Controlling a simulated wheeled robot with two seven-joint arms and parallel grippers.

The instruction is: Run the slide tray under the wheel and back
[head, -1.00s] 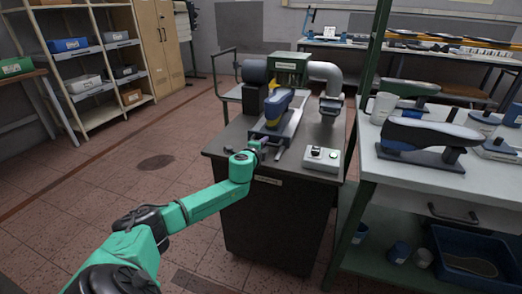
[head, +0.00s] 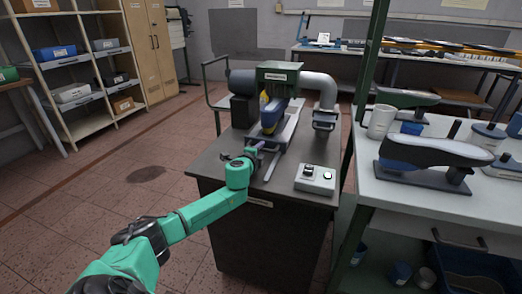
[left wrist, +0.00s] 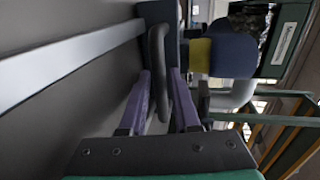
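The slide tray (head: 286,138) is a long grey metal slide on the bench machine, running towards the wheel housing. A blue and yellow shoe last piece (head: 271,114) rides on it, its far end beneath the green hood (head: 279,72). The wheel itself is hidden under the hood. My left gripper (head: 253,150) is at the tray's near end. My right gripper is not in view.
A control box (head: 315,179) with buttons sits on the bench right of the tray. A grey pipe (head: 321,88) leaves the hood. A white table (head: 400,195) with shoe lasts stands at right behind a green post (head: 367,80). Floor at left is clear.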

